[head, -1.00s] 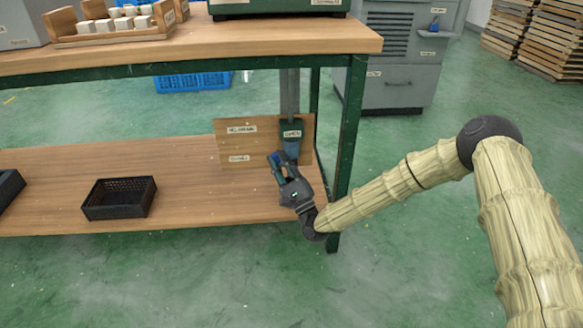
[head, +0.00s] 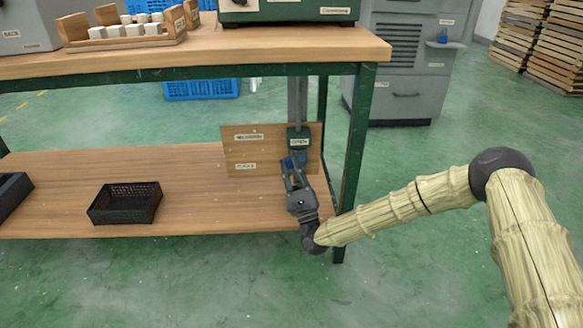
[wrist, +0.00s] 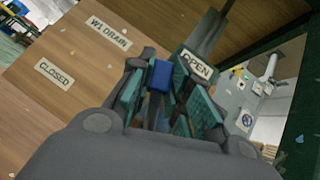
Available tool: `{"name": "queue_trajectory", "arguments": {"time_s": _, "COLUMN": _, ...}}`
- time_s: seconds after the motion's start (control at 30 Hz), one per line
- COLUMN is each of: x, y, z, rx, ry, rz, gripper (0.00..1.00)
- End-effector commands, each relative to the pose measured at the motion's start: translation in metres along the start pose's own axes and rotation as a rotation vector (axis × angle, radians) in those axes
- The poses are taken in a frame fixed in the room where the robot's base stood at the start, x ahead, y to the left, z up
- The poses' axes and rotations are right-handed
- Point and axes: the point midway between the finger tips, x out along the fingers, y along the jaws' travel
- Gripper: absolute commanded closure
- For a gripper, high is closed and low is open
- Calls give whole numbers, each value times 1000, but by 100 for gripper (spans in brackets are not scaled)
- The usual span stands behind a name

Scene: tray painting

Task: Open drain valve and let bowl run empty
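The drain valve is at the foot of a grey vertical pipe (head: 298,97) by a wooden board (head: 237,154). The OPEN plate (head: 299,142) sits on a green part of it; in the wrist view the plate (wrist: 197,65) is just right of my fingers. The board carries W1 DRAIN (wrist: 109,33) and CLOSED (wrist: 54,74) labels. A blue handle (wrist: 160,76) shows between my fingertips and fills most of the gap. My gripper (head: 293,167) has a finger on each side of it; I cannot tell whether they press it. The bowl cannot be made out.
The lower shelf (head: 200,205) holds a black basket (head: 125,203) at left. A green table leg (head: 352,165) stands close right of my gripper. The upper table top (head: 200,50) overhangs the valve. The floor in front is clear.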

Motion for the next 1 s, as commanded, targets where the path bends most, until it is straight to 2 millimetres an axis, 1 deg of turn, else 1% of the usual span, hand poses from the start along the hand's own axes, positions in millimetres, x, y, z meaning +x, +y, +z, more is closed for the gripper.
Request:
{"name": "queue_trajectory", "arguments": {"time_s": 0.03, "x": -1, "y": 1, "z": 0, "rx": 0, "ry": 2, "rz": 1, "gripper": 74}}
{"name": "queue_trajectory", "arguments": {"time_s": 0.1, "x": -1, "y": 1, "z": 0, "rx": 0, "ry": 2, "rz": 1, "gripper": 61}}
{"name": "queue_trajectory", "arguments": {"time_s": 0.13, "x": -1, "y": 1, "z": 0, "rx": 0, "ry": 1, "rz": 1, "gripper": 59}}
{"name": "queue_trajectory", "arguments": {"time_s": 0.43, "x": -1, "y": 0, "z": 0, "rx": 0, "ry": 1, "rz": 1, "gripper": 59}}
{"name": "queue_trajectory", "arguments": {"time_s": 0.57, "x": -8, "y": 0, "z": 0, "rx": 0, "ry": 2, "rz": 1, "gripper": 59}}
{"name": "queue_trajectory", "arguments": {"time_s": 0.67, "x": -20, "y": 1, "z": -1, "rx": 0, "ry": 3, "rz": 2, "gripper": 59}}
{"name": "queue_trajectory", "arguments": {"time_s": 1.0, "x": -82, "y": 1, "z": -1, "rx": 0, "ry": 4, "rz": 2, "gripper": 59}}
